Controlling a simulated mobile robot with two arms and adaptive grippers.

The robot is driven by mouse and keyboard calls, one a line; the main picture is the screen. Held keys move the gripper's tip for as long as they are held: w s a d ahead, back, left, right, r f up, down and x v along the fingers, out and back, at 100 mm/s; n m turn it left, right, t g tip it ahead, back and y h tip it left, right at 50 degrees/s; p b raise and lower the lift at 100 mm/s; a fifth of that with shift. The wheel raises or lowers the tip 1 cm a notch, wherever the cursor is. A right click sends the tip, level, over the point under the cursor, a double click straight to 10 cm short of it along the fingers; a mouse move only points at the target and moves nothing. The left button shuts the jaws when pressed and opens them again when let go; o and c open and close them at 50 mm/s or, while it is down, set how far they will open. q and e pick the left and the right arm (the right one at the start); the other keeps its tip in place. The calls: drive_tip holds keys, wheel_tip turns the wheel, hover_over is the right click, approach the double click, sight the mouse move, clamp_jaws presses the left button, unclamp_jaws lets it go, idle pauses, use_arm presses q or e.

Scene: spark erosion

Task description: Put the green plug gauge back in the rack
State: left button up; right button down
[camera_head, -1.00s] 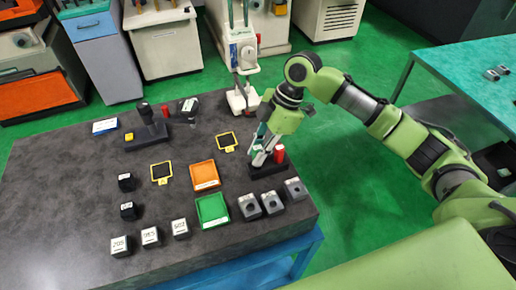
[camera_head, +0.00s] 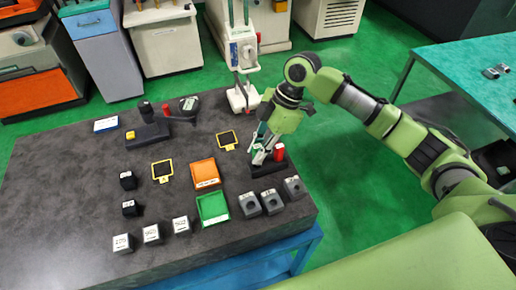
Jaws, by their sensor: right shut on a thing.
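My right gripper (camera_head: 263,150) points down at the right edge of the dark table, over a small black rack (camera_head: 268,170). It is shut on the green plug gauge (camera_head: 261,132), which is small and mostly hidden by the fingers. The lower end of the gauge is close to the rack. I cannot tell whether it is inside a hole. A red plug gauge (camera_head: 279,152) stands upright in the rack just right of the fingers. My left gripper is not in view.
A green tray (camera_head: 213,221) and an orange tray (camera_head: 206,187) lie left of the rack. Several grey blocks (camera_head: 272,203) stand in front of it. A white stand (camera_head: 243,98) is behind. The table's right edge is close to the rack.

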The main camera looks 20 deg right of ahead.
drive_tip(key=shift+f, duration=0.15)
idle(0.3)
drive_tip(key=shift+f+b, duration=0.45)
drive_tip(key=shift+f, duration=0.6)
idle(0.4)
drive_tip(key=c, duration=1.8)
unclamp_jaws()
drive_tip(key=v, duration=1.2)
